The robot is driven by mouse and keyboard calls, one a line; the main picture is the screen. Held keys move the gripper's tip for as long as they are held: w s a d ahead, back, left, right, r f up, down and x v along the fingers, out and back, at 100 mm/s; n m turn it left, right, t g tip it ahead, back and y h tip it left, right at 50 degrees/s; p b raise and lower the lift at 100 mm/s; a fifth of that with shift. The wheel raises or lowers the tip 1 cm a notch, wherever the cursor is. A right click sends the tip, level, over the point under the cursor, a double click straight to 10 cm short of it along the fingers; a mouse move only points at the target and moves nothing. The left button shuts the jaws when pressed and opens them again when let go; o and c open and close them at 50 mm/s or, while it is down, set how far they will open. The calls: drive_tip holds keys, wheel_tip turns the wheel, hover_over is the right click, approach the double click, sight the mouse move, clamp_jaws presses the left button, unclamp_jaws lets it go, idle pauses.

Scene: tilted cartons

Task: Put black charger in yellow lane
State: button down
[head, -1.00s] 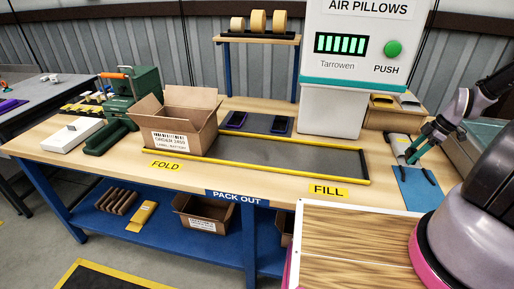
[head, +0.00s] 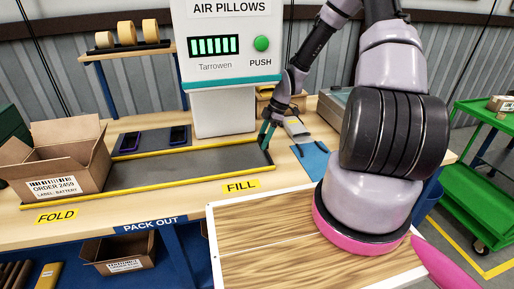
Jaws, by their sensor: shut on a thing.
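The yellow lane (head: 150,187) is a long grey strip with a yellow rim on the bench, between the FOLD and FILL labels. My gripper (head: 266,143), with dark green fingers, is low at the right end of this lane. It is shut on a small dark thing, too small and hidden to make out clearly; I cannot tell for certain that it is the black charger. I cannot tell whether it touches the lane. No other black charger is clearly visible.
An open carton (head: 62,160) fills the lane's left end. Two dark phone-like devices lie on dark pads (head: 153,139) behind the lane. The air pillow machine (head: 225,85) stands behind its right part. A blue mat (head: 311,159) lies to the right. The lane's middle is clear.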

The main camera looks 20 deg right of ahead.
sight(259, 143)
drive_tip(key=shift+a, duration=1.05)
drive_tip(key=shift+a+f, duration=0.1)
drive_tip(key=shift+f, duration=1.65)
drive_tip(key=shift+c, duration=1)
unclamp_jaws()
drive_tip(key=v, duration=1.2)
